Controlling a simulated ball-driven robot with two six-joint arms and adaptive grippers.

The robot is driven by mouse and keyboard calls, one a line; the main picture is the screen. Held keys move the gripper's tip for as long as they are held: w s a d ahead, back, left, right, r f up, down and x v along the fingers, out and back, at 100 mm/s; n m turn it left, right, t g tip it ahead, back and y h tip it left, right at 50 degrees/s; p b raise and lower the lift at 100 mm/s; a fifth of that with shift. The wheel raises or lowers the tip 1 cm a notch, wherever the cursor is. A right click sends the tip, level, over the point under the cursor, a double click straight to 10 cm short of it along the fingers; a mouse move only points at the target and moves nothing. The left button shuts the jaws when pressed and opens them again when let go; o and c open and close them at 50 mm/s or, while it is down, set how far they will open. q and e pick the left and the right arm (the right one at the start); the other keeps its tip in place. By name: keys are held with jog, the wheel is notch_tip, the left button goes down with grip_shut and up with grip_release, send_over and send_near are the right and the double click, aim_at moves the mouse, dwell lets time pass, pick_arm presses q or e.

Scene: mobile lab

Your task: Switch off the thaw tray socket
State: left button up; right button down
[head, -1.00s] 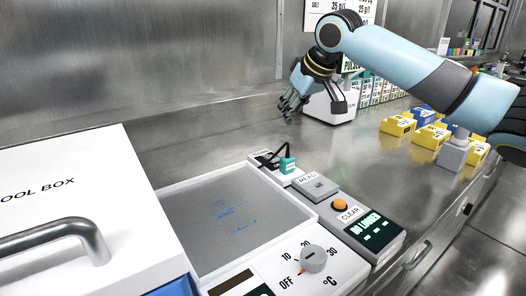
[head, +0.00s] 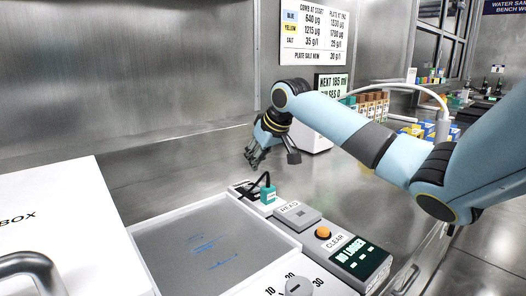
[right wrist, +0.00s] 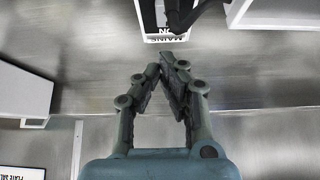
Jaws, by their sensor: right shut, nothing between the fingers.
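The thaw tray (head: 205,245) is a grey plate with blue marks in a pale frame, in the lower middle of the head view. At its far corner is a small white socket block (head: 242,188) with a teal plug (head: 268,194) and a black cord. My right gripper (head: 266,160) is shut and empty, above the bench just behind the plug and apart from it. In the right wrist view its fingertips (right wrist: 168,62) point at a white block with a dark part and an upside-down label (right wrist: 172,36). The switch's setting cannot be made out. My left gripper is not in view.
A white tool box (head: 60,225) stands at left. A grey logger box with an orange button (head: 323,232) and display, and a dial (head: 298,286), sit beside the tray. A white device with a display (head: 330,88) stands behind my arm.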

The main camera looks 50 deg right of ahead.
aim_at(251, 185)
notch_tip(251, 185, down, 4)
jog(key=shift+s+f, duration=0.15)
jog(key=shift+f, duration=0.1)
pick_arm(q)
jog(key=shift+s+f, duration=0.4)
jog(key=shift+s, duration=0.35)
pick_arm(e)
jog(key=shift+s+f+t, duration=0.2)
jog(key=shift+f+t, duration=0.1)
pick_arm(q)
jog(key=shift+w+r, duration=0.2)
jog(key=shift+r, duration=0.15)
pick_arm(e)
jog(key=shift+w, duration=0.15)
jog(key=shift+w+r, duration=0.1)
jog(key=shift+w, duration=0.6)
